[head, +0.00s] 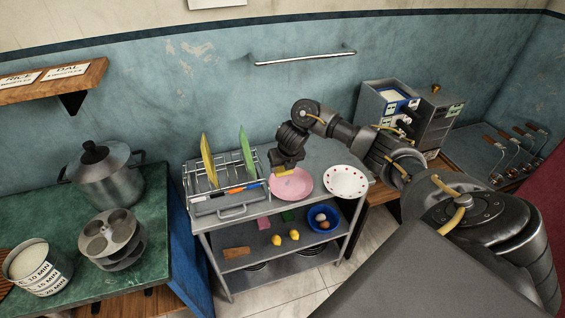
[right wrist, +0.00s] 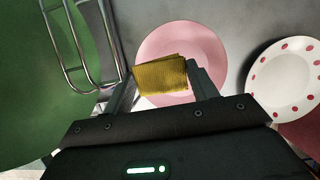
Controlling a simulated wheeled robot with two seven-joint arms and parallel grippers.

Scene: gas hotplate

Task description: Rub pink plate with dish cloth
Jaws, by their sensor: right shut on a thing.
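The pink plate (head: 294,185) lies flat on the top shelf of the metal cart, right of the dish rack. It also shows in the right wrist view (right wrist: 187,42). My right gripper (head: 286,172) is over the left part of the plate. It is shut on the folded yellow dish cloth (right wrist: 160,78), which spans between its two fingers. The cloth (head: 285,173) overlaps the near edge of the plate in the right wrist view. I cannot tell whether it touches the plate. My left gripper is not in view.
A white plate with red dots (head: 346,181) lies just right of the pink plate. The dish rack (head: 228,204) holds a yellow plate (head: 208,160) and a green plate (head: 247,154) upright. A lower shelf holds a blue bowl (head: 323,220) and lemons (head: 294,235).

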